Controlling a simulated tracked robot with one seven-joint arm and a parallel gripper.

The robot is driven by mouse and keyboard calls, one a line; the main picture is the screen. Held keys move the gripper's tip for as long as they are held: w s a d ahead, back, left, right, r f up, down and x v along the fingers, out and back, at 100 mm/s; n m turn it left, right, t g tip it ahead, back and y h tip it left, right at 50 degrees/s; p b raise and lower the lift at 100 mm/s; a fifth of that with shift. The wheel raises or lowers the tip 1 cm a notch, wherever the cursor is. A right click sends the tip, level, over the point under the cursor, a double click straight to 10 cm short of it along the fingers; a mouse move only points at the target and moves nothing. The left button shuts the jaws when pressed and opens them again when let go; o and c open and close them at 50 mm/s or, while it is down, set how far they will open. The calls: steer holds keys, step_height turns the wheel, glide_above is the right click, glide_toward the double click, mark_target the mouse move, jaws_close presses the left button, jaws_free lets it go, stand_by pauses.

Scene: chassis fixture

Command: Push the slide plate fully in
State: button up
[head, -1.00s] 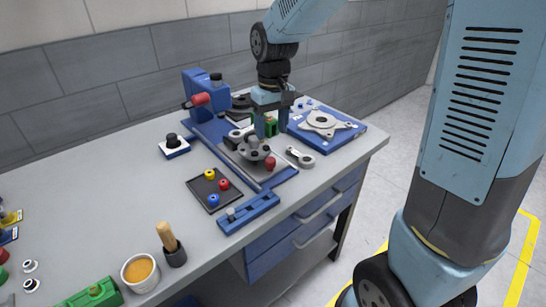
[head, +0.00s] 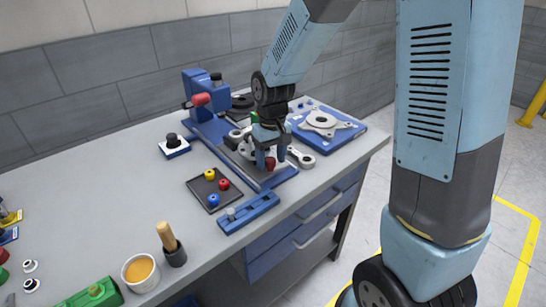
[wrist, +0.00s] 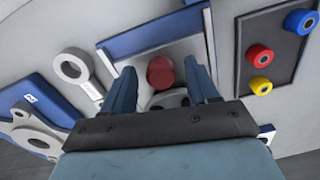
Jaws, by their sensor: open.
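The slide plate (wrist: 190,50) is a grey plate in a blue-edged fixture (head: 279,178) on the bench. It carries a red knob (wrist: 161,72), which also shows in the head view (head: 270,163). My gripper (wrist: 166,82) is open, with one blue finger on each side of the red knob in the wrist view. In the head view my gripper (head: 271,160) hangs low over the plate's front part. I cannot tell whether the fingers touch the knob. The plate's rear part and the grey part behind the knob are mostly hidden by my gripper.
A dark tray with red, yellow and blue knobs (head: 211,190) lies left of the fixture. A blue block (head: 248,213) stands in front. A ring-ended link (head: 301,158) and a blue board with a grey flange (head: 325,122) are to the right. A blue press (head: 203,95) stands behind.

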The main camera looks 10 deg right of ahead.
jaws_close()
stand_by(0.4)
steer(key=shift+d, duration=0.1)
steer(key=shift+w, duration=0.1)
